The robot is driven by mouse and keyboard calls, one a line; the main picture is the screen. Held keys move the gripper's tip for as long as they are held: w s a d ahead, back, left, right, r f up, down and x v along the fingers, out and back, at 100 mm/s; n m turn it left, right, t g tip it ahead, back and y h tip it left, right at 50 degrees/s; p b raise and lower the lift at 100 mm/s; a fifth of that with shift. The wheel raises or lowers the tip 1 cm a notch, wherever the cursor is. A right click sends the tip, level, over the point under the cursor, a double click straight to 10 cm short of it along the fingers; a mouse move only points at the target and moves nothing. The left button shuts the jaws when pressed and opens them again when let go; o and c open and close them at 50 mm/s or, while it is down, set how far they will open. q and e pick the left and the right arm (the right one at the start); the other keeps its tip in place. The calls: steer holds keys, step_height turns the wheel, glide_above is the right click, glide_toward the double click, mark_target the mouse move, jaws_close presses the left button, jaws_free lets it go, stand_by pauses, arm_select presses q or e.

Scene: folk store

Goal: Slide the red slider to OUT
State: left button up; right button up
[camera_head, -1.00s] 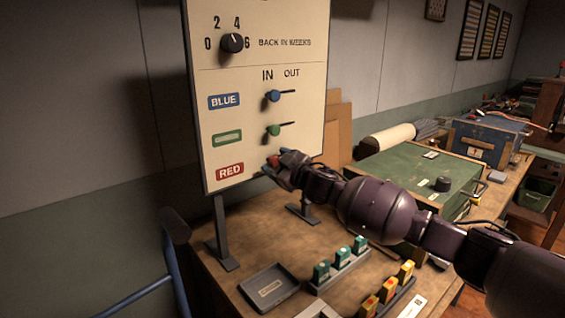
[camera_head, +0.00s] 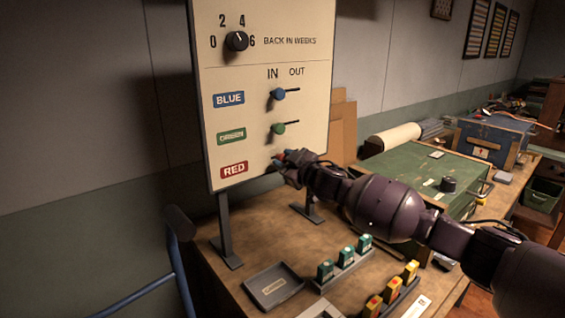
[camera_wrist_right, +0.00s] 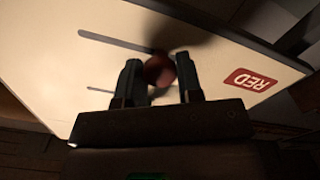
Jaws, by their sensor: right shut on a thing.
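A cream board stands upright with IN and OUT headings over slots for blue, green and red. The red slider (camera_wrist_right: 158,70) shows as a round red knob between the fingers of my right gripper (camera_wrist_right: 159,82) in the wrist view. That gripper (camera_head: 281,163) is shut on the knob and hides most of it in the head view. In the wrist view, part of a slot runs out left of the fingers, away from the RED label (camera_wrist_right: 250,80). The exact knob position along its slot is hard to tell. My left gripper is out of view.
The blue slider (camera_head: 278,94) and green slider (camera_head: 278,128) sit at the left, IN ends of their slots. A dial (camera_head: 237,41) is above. A grey tray (camera_head: 275,290) and rows of green and yellow pieces lie on the table below; a green case (camera_head: 420,175) stands right.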

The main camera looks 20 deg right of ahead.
steer(key=w+d, duration=0.2)
steer(key=d, duration=0.4)
steer(key=shift+w+d, duration=0.2)
steer(key=shift+d, duration=0.05)
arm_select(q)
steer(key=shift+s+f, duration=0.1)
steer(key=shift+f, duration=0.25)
arm_select(e)
steer(key=o, duration=0.9)
steer(key=shift+s, duration=0.1)
steer(key=shift+s+d+r+p, duration=0.1)
steer(key=shift+s+r+p, duration=0.1)
steer(key=shift+s, duration=0.15)
steer(key=shift+s+d+r+p, duration=0.1)
steer(key=shift+s+p, duration=0.1)
steer(key=shift+s, duration=0.1)
arm_select(q)
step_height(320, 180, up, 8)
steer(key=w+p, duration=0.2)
steer(key=p, duration=0.2)
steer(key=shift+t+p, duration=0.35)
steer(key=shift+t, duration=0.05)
arm_select(e)
steer(key=v, duration=0.7)
steer(key=shift+s+f, duration=0.25)
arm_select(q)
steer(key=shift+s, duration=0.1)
arm_select(e)
steer(key=shift+d, duration=0.1)
